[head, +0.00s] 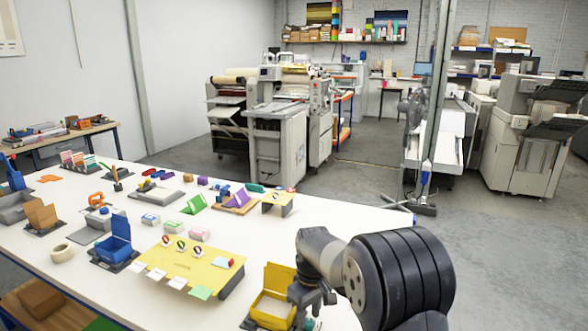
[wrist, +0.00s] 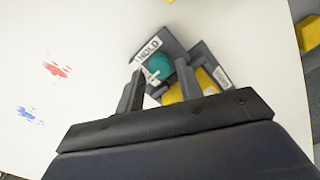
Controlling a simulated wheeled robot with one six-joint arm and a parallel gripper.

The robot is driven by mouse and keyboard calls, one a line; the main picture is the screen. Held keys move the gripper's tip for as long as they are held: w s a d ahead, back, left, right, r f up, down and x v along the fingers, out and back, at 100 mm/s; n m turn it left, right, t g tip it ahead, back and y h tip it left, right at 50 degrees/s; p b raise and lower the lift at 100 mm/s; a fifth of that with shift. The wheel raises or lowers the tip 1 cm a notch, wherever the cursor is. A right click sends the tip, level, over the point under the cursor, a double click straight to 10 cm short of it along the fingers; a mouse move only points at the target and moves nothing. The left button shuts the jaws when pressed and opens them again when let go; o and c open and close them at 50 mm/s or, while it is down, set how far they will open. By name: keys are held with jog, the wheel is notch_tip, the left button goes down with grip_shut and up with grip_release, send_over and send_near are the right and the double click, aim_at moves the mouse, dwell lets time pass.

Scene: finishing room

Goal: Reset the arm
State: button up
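My gripper (wrist: 160,70) points down at the white table, its two dark fingers apart with a gap between them. In the head view my gripper (head: 310,298) is at the table's near right part, beside an open yellow box (head: 272,308). Beyond the fingertips in the wrist view lies a round teal thing (wrist: 159,64) on a dark tray marked HOLD (wrist: 148,47). It looks apart from the fingers, though its lower part is partly hidden. My arm comes in from the right of the head view.
The white table (head: 330,212) holds a yellow board (head: 190,268), a blue box (head: 115,243), a beige tape roll (head: 62,253) and several small coloured things. Red (wrist: 56,70) and blue (wrist: 25,113) splotches mark the tabletop. Grey floor (head: 510,250) is open to the right. Large machines stand behind.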

jog(key=shift+f, duration=0.9)
jog(key=shift+r, duration=0.15)
